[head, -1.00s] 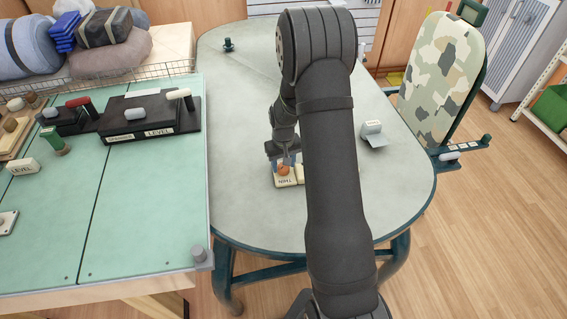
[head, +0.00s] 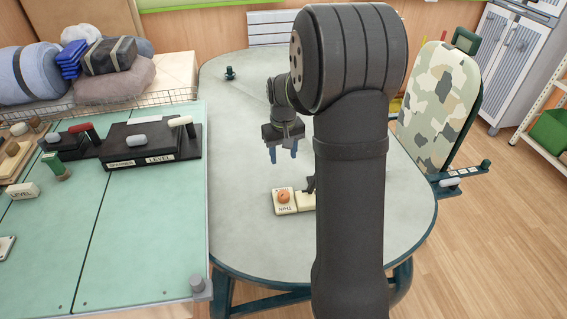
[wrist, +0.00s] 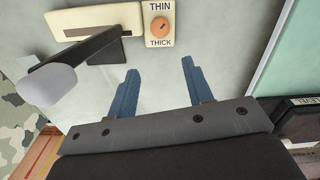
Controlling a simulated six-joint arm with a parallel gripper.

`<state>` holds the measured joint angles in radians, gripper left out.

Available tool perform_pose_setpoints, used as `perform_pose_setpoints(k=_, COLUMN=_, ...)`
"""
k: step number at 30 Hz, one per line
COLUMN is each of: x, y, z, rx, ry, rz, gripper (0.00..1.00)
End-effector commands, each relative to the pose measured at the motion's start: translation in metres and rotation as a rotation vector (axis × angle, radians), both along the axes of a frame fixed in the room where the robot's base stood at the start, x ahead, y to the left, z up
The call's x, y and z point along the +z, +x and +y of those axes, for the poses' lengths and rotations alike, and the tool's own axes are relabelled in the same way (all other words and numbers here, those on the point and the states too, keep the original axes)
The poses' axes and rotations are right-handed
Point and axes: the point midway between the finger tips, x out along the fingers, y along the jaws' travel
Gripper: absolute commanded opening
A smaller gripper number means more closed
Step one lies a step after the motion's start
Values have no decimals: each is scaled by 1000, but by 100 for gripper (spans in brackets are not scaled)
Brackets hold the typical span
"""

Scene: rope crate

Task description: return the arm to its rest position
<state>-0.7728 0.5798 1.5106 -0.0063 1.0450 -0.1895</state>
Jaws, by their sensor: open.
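My gripper (head: 283,152) hangs above the grey oval table (head: 245,100) in the head view, its blue fingers pointing down. In the wrist view my gripper (wrist: 160,88) shows its two fingers spread apart with nothing between them. Beyond the fingertips is a cream box (head: 285,208) with an orange knob (head: 283,196). In the wrist view the knob (wrist: 161,27) sits between the words THIN and THICK. A dark lever with a grey end (wrist: 48,84) stands beside it. My gripper is clear of both. My arm hides part of the table and the box's right side.
A green-topped bench (head: 140,220) stands at the left, with a black LEVEL box (head: 150,145) and a green stamp-like piece (head: 58,168) on it. A camouflage-covered board (head: 437,105) stands at the table's right edge. The table's left part is mostly clear.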

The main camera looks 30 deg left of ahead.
Motion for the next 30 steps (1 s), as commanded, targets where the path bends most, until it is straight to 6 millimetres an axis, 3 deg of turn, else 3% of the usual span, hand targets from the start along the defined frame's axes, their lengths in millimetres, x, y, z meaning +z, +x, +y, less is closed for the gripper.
perform_pose_setpoints(k=11, x=4, y=0, z=0, rx=0, ry=-1, rz=1, gripper=47)
perform_pose_setpoints(k=16, x=-4, y=0, z=0, rx=0, ry=-2, rz=1, gripper=47)
perform_pose_setpoints(k=30, x=-91, y=0, z=-1, rx=-1, ry=-4, rz=4, gripper=47)
